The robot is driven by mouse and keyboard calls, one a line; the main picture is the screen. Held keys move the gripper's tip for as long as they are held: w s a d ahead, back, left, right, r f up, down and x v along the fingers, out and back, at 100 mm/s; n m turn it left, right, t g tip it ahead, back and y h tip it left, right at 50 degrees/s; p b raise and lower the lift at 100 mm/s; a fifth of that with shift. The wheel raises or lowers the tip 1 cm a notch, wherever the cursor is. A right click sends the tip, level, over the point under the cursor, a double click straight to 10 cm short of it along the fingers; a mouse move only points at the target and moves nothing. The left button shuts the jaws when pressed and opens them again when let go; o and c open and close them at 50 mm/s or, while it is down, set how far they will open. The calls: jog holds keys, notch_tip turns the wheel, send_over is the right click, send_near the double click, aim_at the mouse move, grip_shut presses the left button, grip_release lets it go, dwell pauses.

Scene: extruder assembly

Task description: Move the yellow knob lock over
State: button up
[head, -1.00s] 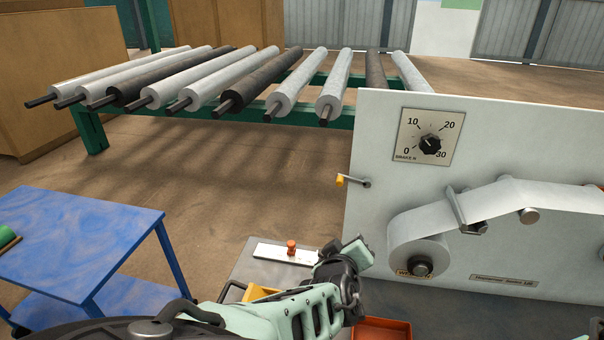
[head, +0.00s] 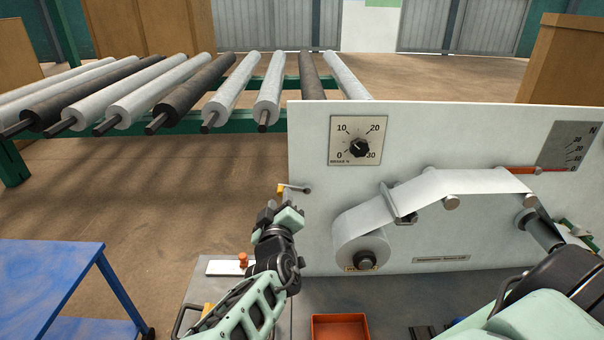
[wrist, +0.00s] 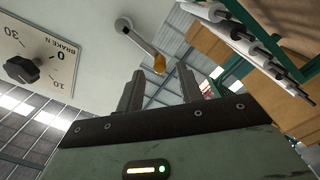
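The yellow knob (head: 281,190) sits on the end of a short metal lever (head: 294,187) at the left edge of the grey machine panel. The lever points left from its pivot and lies nearly level in the head view. My gripper (head: 281,211) is just below the knob, pointing up toward it. In the wrist view the yellow knob (wrist: 159,63) hangs just beyond the gap between my two fingertips (wrist: 161,78). The fingers are apart and empty, and the knob seems not to be touched.
The white panel (head: 320,240) stands close on the right of my gripper, with a brake dial (head: 359,147) above and a film roll (head: 361,240) beside it. An orange tray (head: 340,327) lies below. A blue table (head: 50,275) stands left. Open floor lies behind the gripper.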

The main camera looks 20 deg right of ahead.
jog(key=shift+p+x, duration=0.45)
jog(key=shift+x, duration=0.65)
jog(key=shift+b, duration=0.3)
jog(key=c, duration=0.6)
jog(key=shift+c, duration=0.2)
